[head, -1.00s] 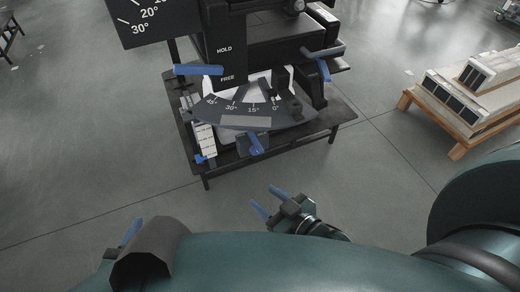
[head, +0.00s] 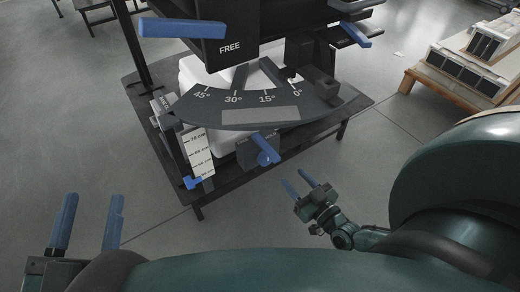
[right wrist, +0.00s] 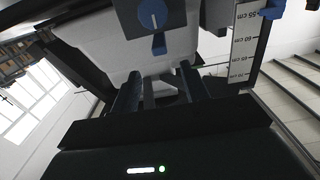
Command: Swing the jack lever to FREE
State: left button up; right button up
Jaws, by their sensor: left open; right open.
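A blue lever bar (head: 182,28) sticks out to the left beside the black column, just above the level of the FREE label (head: 230,47). HOLD is outside the current head view. My left gripper (head: 89,205) is open and empty at the lower left, well apart from the lever. My right gripper (head: 297,182) is open and empty, in front of the black table. In the right wrist view, its spread fingers (right wrist: 162,88) point toward a blue round knob (right wrist: 155,18) with a white line, and do not touch it.
A dark angle scale (head: 265,105) juts out above the black table (head: 255,178). Below it is the blue knob's handle (head: 265,150). A white centimetre ruler (head: 197,153) stands at left. Another blue handle (head: 354,34) is at upper right. A wooden pallet (head: 440,87) stands at far right.

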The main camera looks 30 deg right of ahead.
aim_at(270, 151)
jog(key=w+b, duration=0.1)
jog(key=w, duration=0.3)
jog(key=w+b, duration=0.2)
jog(key=w, duration=0.2)
jog(key=w+a+b, duration=0.1)
jog(key=w, duration=0.3)
jog(key=shift+b, duration=0.3)
pick_arm(q)
notch_tip(270, 151, up, 6)
jog(key=m+t+h, duration=0.1)
jog(key=m+h, duration=0.4)
jog(key=m, duration=0.1)
jog(key=shift+a+r+t+h, duration=0.15)
jog(key=shift+a+t+h, duration=0.15)
jog(key=shift+a, duration=0.05)
pick_arm(e)
jog(key=shift+w, duration=0.3)
jog(key=shift+c, duration=0.2)
pick_arm(q)
jog(key=shift+w, duration=0.1)
pick_arm(e)
grip_shut()
